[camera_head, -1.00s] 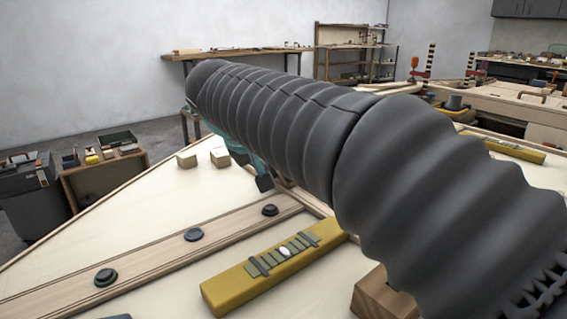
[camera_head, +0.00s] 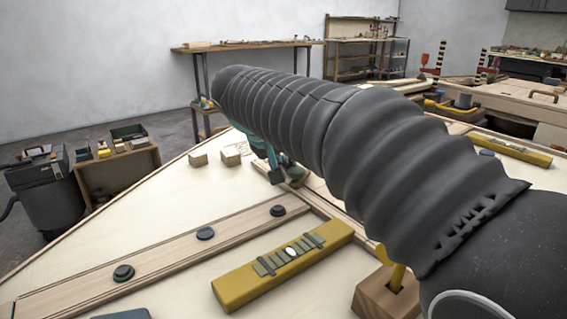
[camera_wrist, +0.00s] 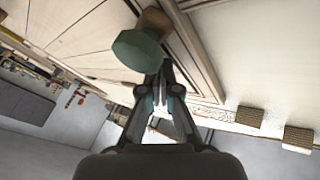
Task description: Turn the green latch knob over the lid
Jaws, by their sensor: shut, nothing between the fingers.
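The green knob (camera_wrist: 138,50) shows in the wrist view as a dull green round head at the upper middle, with a brown wooden piece (camera_wrist: 153,20) right behind it. My gripper (camera_wrist: 165,66) is shut and empty, its fingertips close to the knob's lower right edge. I cannot tell whether they touch it. In the head view my gripper (camera_head: 276,175) shows only in part, as teal and dark pieces below my sleeved arm. The green knob is not visible there. The pale panel (camera_wrist: 95,45) with dark seam lines lies beside the knob; I cannot tell which part is the lid.
A yellow level-like bar (camera_head: 240,287) lies in front of my arm. A wooden strip (camera_head: 165,256) carries dark round knobs. Two small wood blocks (camera_head: 231,157) stand on the pale surface. A wooden block (camera_head: 375,298) sits under my arm.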

